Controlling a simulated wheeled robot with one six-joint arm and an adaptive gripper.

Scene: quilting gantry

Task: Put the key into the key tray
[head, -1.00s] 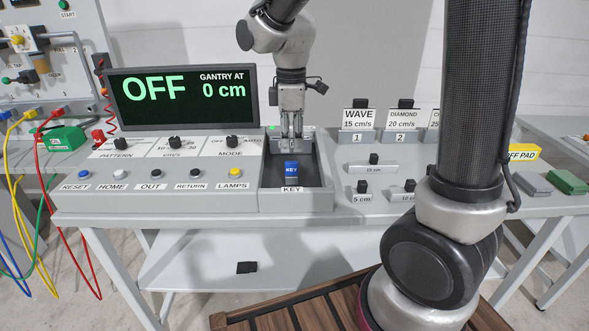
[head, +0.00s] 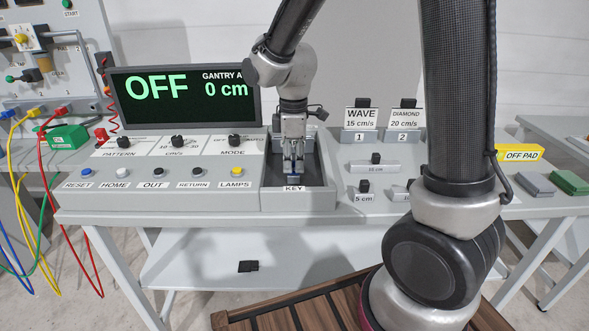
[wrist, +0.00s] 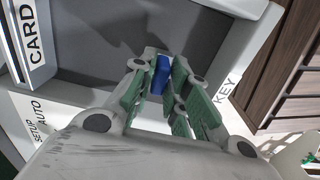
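The blue key (head: 294,173) stands inside the grey, dark-floored tray labelled KEY (head: 318,202), near its front wall. My gripper (head: 293,168) reaches down into this tray, with its fingers on either side of the key and hiding most of it in the head view. In the wrist view the key (wrist: 160,75) shows between the green-padded fingertips (wrist: 162,82), close to both. I cannot tell whether the pads press on it. The tray's dark floor (wrist: 95,50) and its KEY label also show there.
A control panel with knobs and buttons (head: 160,172) adjoins the tray on the left, under a display (head: 185,97) reading OFF. Labelled blocks, WAVE (head: 361,118) and DIAMOND (head: 404,118), stand to the right. A yellow OFF PAD sign (head: 520,154) is farther right.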

